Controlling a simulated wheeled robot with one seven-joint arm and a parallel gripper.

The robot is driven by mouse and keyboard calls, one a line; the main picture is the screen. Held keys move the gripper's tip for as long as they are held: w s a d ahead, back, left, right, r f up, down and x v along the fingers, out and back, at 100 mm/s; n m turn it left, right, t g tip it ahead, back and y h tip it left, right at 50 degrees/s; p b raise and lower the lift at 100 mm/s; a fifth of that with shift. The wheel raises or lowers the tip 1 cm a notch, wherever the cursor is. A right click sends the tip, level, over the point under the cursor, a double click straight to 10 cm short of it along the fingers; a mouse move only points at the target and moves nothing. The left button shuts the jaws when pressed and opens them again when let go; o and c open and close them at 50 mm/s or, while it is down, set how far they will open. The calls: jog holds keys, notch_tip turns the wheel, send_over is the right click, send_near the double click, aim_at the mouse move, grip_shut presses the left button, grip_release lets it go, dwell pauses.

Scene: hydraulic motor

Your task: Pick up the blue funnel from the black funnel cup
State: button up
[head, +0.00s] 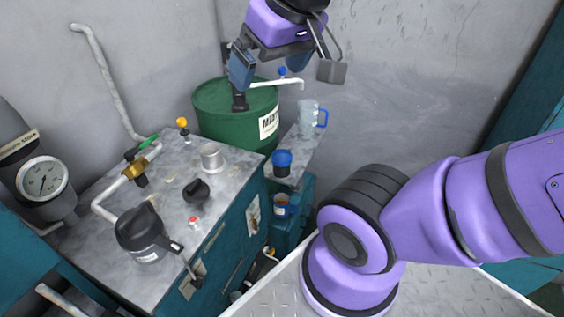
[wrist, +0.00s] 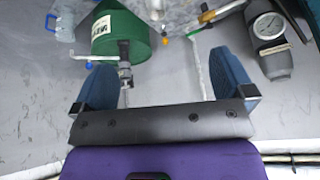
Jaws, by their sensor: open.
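The blue funnel (head: 282,157) sits in the black funnel cup (head: 282,170) on a narrow grey ledge, right of the workbench in the head view. I cannot make out either of them in the wrist view. My gripper (head: 270,65) is high above the green drum, well above and apart from the funnel. Its two blue fingers are spread with nothing between them. The wrist view also shows my gripper (wrist: 165,78) open, with the drum and a tap beyond the fingers.
The green drum (head: 222,115) with a tap and white pipe stands behind the ledge. A clear jug (head: 308,113) with a blue handle is behind the funnel. The workbench (head: 165,190) holds a black-lidded pitcher (head: 142,235), a metal cup (head: 211,157) and valves. A gauge (head: 42,178) is at left.

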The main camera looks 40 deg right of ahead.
jog(key=w+d+f+m+g+y, duration=0.1)
jog(key=w+d+f+m, duration=0.15)
jog(key=w+m, duration=0.3)
jog(key=w+d+f+m+y, duration=0.1)
jog(key=w+f+m, duration=0.3)
jog(key=w, duration=0.3)
jog(key=w+d+f+m+g+y, duration=0.1)
jog(key=w+d+f+m, duration=0.15)
jog(key=w+m, duration=0.35)
jog(key=m+g+h, duration=0.2)
jog(key=m+h, duration=0.1)
jog(key=m, duration=1.7)
send_near(281, 161)
jog(key=f, duration=0.6)
jog(key=a+f, duration=0.1)
jog(key=f, duration=0.1)
jog(key=shift+f, duration=0.4)
jog(key=c, duration=0.8)
